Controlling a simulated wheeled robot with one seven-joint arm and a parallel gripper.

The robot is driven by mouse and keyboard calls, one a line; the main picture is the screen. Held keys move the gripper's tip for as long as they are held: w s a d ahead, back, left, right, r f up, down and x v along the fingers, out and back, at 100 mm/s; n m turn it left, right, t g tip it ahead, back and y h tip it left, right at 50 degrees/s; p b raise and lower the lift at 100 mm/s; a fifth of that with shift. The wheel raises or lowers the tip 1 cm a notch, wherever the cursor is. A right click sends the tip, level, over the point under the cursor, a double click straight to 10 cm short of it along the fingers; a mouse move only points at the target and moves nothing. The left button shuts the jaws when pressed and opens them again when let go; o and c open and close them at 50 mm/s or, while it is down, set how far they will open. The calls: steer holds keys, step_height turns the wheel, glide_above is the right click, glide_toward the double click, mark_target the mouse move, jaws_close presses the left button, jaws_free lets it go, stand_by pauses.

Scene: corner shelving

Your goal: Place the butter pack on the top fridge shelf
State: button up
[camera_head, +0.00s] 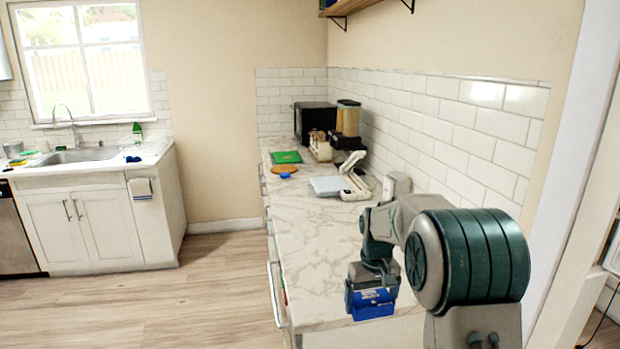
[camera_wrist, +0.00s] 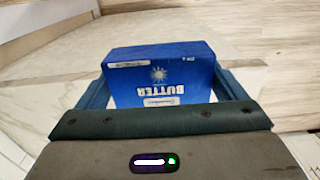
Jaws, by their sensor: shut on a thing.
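The butter pack (camera_wrist: 160,78) is a blue box with white "BUTTER" lettering, upside down in the wrist view. My gripper (camera_wrist: 162,95) is shut on it, with one blue finger along each side. In the head view the butter pack (camera_head: 373,303) hangs below my gripper (camera_head: 372,285), at the near end of the marble counter. I cannot tell from these views how far it is above the counter. No fridge or fridge shelf can be made out in either view.
The marble counter (camera_head: 325,245) runs away from me along the tiled wall. A green board (camera_head: 286,157), a white slicer-like device (camera_head: 352,180) and a black appliance (camera_head: 314,120) stand farther back. The sink cabinet (camera_head: 95,215) is at left, with open wooden floor (camera_head: 190,290) between.

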steer(key=s+f+m, duration=0.1)
steer(key=s+f, duration=0.3)
steer(key=f, duration=0.4)
steer(key=s+f+m, duration=0.1)
steer(key=s+f, duration=0.4)
steer(key=f, duration=0.4)
steer(key=shift+d+f, duration=0.2)
steer(key=shift+d, duration=0.05)
